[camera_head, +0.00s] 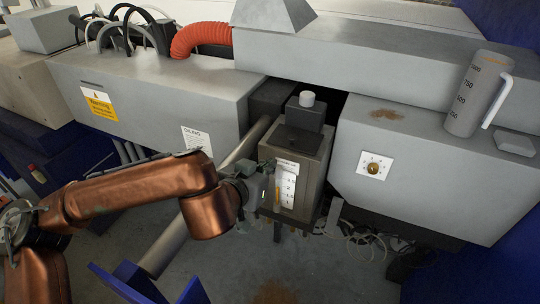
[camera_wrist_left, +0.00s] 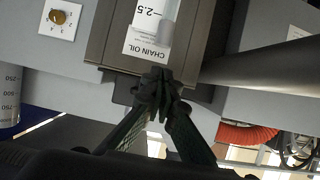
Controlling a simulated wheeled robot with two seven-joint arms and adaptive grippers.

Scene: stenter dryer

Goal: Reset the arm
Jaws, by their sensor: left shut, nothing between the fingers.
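My left arm (camera_head: 140,195) comes in from the left in the head view, bent, with its wrist in front of the chain oil box (camera_head: 300,165). My left gripper (camera_head: 272,190) is at the front of that box, close to its level window. In the left wrist view the left gripper (camera_wrist_left: 160,85) is shut and empty, its fingertips together just by the "CHAIN OIL" label (camera_wrist_left: 150,45). I cannot tell whether the fingertips touch the box. The right gripper shows in neither view.
A grey cabinet with a brass knob (camera_head: 374,168) stands right of the box. A measuring jug (camera_head: 470,100) is on top of it. A grey housing with a warning label (camera_head: 99,103) is on the left. A red-orange hose (camera_head: 200,38) runs behind. Loose cables (camera_head: 355,240) hang below.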

